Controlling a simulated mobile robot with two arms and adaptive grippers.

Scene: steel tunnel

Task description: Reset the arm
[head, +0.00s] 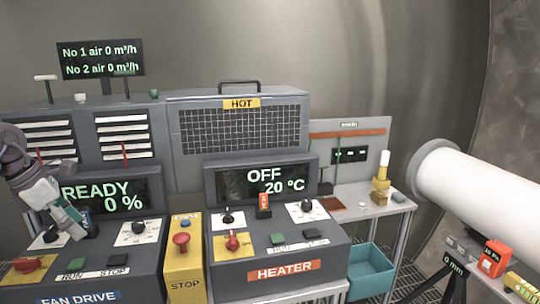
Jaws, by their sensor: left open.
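My left arm comes in from the left edge, and its gripper (72,228) is open over the fan drive console (92,284). The gripper is in front of the left part of the fan drive display (115,192), which reads READY 0 %. A small dark blue part (91,229) shows right beside the fingertips; I cannot tell whether they touch it. The gripper hides part of the console's upper left panel. My right gripper is not in view.
A heater console (281,254) with a display (262,181) reading OFF 20 °C stands to the right. A yellow stop box (184,268) stands between the consoles. A teal bin (371,271) hangs by a side table (352,205). A large white pipe (480,195) is at the right.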

